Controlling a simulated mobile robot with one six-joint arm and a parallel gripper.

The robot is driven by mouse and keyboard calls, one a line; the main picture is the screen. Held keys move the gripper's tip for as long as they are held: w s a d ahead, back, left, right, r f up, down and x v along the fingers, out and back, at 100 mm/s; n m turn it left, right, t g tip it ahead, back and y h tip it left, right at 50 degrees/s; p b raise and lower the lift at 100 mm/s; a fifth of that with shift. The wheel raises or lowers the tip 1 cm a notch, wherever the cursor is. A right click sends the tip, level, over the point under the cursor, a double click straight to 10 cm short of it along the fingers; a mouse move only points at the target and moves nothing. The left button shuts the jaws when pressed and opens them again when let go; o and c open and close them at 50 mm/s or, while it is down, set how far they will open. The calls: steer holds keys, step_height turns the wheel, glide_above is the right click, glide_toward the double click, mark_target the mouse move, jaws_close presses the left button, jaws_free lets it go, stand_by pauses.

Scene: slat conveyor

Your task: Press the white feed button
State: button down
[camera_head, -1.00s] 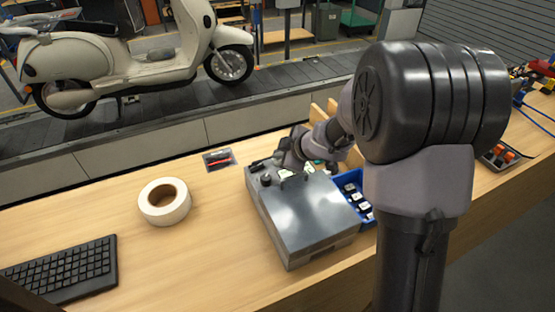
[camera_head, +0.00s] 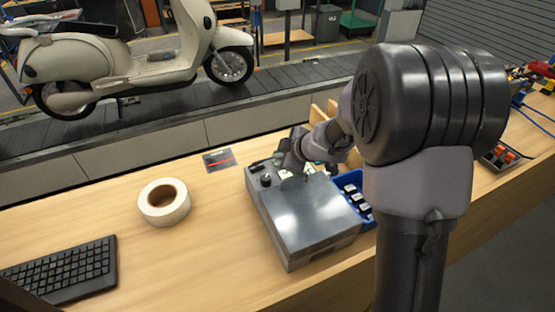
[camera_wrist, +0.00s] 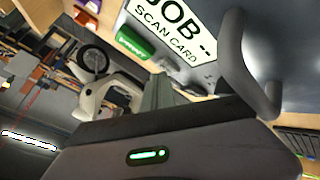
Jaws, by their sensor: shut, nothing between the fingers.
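A grey metal control box (camera_head: 312,215) stands on the wooden bench, with a black knob (camera_head: 265,181) near its back left corner. My gripper (camera_head: 291,165) is over the back part of the box's top. In the wrist view the fingers (camera_wrist: 158,92) are together and empty, partly behind the gripper body. A white display (camera_wrist: 172,28) reading "JOB -- SCAN CARD" and a green-lit block (camera_wrist: 134,43) lie beyond them. A curved grey bar (camera_wrist: 245,70) stands at right. I cannot make out the white feed button in either view; my gripper covers part of the panel.
A blue bin (camera_head: 352,197) with small parts stands right of the box. A tape roll (camera_head: 164,202), a keyboard (camera_head: 62,270) and a flat dark card (camera_head: 219,160) lie to the left. A scooter (camera_head: 125,55) stands on the conveyor (camera_head: 165,107) behind. Bare bench separates these.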

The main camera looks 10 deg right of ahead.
steer(key=shift+s+f, duration=0.3)
steer(key=shift+f, duration=0.2)
steer(key=shift+w+r+p, duration=0.1)
steer(key=shift+r+p, duration=0.45)
steer(key=shift+p, duration=0.3)
steer(key=shift+r, duration=0.4)
step_height(320, 180, up, 6)
steer(key=p, duration=0.6)
steer(key=shift+f, duration=0.35)
